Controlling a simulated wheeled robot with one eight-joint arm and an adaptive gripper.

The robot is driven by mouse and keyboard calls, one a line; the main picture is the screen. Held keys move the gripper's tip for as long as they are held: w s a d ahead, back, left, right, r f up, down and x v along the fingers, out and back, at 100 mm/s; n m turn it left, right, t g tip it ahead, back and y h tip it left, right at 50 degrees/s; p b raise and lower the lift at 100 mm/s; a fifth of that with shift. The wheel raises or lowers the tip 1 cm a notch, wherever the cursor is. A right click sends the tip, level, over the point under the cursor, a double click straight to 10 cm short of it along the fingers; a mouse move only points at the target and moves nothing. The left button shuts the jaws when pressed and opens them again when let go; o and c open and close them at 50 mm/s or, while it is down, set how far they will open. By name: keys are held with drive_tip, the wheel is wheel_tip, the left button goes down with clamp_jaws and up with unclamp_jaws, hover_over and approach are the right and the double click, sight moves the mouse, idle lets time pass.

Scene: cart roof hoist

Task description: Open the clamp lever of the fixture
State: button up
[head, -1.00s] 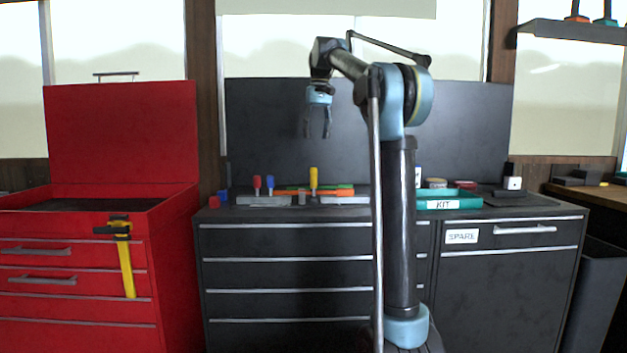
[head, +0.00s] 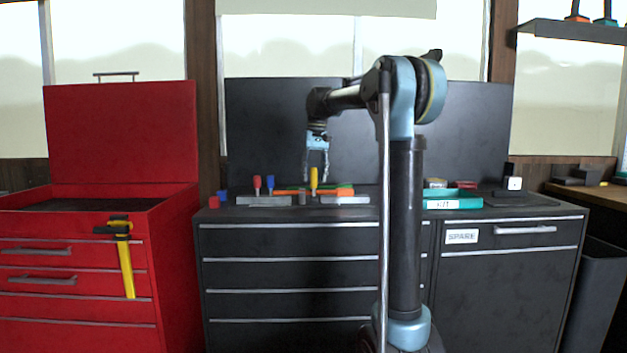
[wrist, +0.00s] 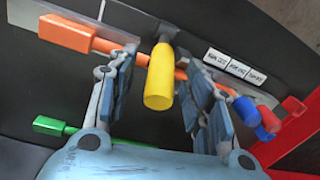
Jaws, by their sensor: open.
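A fixture row on the dark bench has a grey base (head: 345,199) and several coloured handles. A yellow handle (head: 313,178) stands upright; it also shows in the wrist view (wrist: 158,82) between the finger lines. An orange bar handle (head: 290,192) lies flat; in the wrist view (wrist: 66,34) it runs behind the yellow one. A green handle (wrist: 52,126) lies flat. Red (head: 257,183) and blue (head: 270,183) handles stand to the left. I cannot tell which handle is the clamp lever.
White labels (wrist: 234,67) sit on the base. A green KIT tray (head: 455,201) stands right of my arm. Small red and blue blocks (head: 218,198) lie at the bench's left end. A red tool chest (head: 100,270) stands to the left, with a yellow-handled clamp on its front.

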drive_tip(key=shift+f, duration=0.55)
clamp_jaws()
